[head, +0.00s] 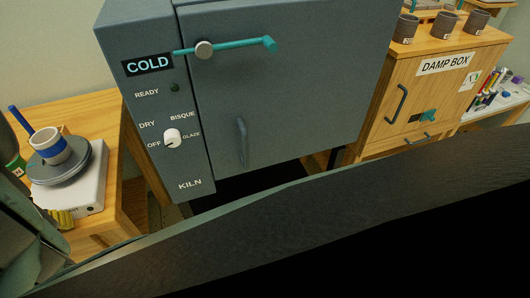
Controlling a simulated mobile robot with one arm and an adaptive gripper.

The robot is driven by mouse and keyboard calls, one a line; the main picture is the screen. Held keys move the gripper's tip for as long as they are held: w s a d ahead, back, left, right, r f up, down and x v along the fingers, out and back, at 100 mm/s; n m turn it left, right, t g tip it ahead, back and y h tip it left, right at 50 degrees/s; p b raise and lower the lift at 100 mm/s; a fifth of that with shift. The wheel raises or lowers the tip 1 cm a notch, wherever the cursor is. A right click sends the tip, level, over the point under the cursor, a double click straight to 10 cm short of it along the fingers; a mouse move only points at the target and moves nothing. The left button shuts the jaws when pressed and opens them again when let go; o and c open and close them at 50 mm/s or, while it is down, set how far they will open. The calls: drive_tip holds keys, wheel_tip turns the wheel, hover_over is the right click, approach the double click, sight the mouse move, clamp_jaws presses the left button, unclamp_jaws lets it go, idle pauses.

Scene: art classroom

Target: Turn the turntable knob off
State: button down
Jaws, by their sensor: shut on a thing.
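The turntable is at the left in the head view, a grey round wheel (62,172) on a white base (88,196), on a wooden table. A yellow ribbed piece, seemingly the turntable knob (62,219), shows at the base's lower front. My gripper (44,222), grey-green and partly cut off at the left edge, is against this piece and looks shut on it. The fingertips and the knob's setting are mostly hidden.
A grey kiln (290,100) with a teal handle and white dial (172,138) stands in the middle. A wooden damp box (435,85) with cups on top is at the right. My dark arm covers the bottom. A green container (14,165) is beside the turntable.

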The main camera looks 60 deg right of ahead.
drive_tip(key=shift+a+f, duration=0.1)
drive_tip(key=shift+f, duration=0.05)
drive_tip(key=c, duration=0.8)
unclamp_jaws()
drive_tip(key=v, duration=1.2)
drive_tip(key=shift+w, duration=0.1)
